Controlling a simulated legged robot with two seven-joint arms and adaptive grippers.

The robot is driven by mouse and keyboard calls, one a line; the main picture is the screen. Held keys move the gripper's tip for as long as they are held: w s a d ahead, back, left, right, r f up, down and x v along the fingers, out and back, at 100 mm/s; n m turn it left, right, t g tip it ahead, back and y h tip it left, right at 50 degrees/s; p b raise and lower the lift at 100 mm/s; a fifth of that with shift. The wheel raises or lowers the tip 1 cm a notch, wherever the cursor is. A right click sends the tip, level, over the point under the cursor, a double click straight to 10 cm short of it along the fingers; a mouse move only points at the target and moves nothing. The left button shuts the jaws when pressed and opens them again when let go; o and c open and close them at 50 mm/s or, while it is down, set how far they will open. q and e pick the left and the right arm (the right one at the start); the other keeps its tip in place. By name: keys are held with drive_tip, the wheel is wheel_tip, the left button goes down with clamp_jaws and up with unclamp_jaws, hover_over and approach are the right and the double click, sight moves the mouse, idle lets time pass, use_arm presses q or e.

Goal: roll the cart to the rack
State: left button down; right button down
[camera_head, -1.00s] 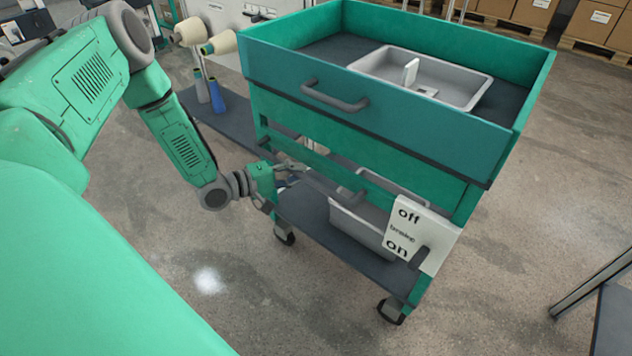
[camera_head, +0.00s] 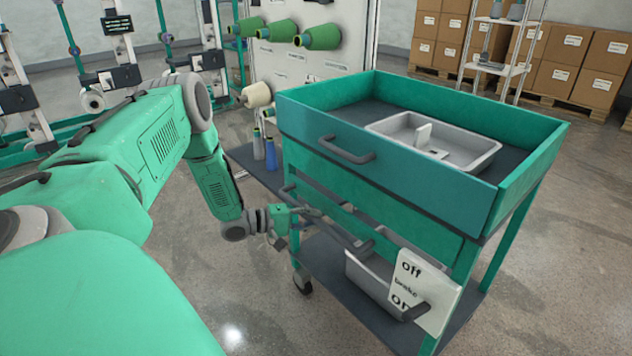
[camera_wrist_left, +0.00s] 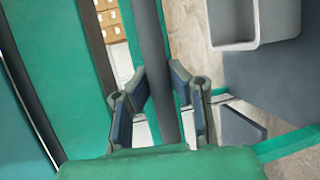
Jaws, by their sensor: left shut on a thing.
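The green cart (camera_head: 375,177) stands on the right half of the head view, with a grey tray (camera_head: 440,143) on top and a bin on its lower shelf. My left gripper (camera_head: 296,212) is at the cart's near side, below the upper handle (camera_head: 346,150). It is shut on the cart's dark grey bar (camera_head: 340,232); the bar passes between the fingers (camera_wrist_left: 160,105) in the left wrist view. A white brake plate (camera_head: 425,290) marked off and on is at the near corner, its dark lever beside "on". My right gripper is out of view.
Thread stands (camera_head: 120,45) are at the far left. A wire shelf (camera_head: 500,68) and stacked cartons (camera_head: 575,50) stand at the back right. Floor right of the cart is clear.

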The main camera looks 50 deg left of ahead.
use_arm(q)
drive_tip(key=shift+s+a+f, duration=0.15)
drive_tip(key=shift+s+f, duration=0.15)
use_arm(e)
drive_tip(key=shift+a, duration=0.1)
use_arm(q)
drive_tip(key=c, duration=1.5)
unclamp_jaws()
drive_tip(key=shift+a, duration=0.1)
drive_tip(key=shift+o, duration=0.3)
drive_tip(key=shift+a, duration=0.1)
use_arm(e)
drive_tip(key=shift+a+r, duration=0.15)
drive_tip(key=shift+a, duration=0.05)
use_arm(q)
drive_tip(key=shift+w, duration=0.1)
drive_tip(key=shift+r, duration=0.1)
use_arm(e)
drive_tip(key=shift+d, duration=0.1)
use_arm(q)
drive_tip(key=shift+s+r, duration=0.1)
drive_tip(key=shift+s, duration=0.15)
drive_tip(key=v, duration=1.1)
drive_tip(key=shift+s+a, duration=0.2)
drive_tip(key=shift+s, duration=0.05)
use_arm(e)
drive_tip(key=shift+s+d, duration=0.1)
use_arm(q)
drive_tip(key=shift+f, duration=0.25)
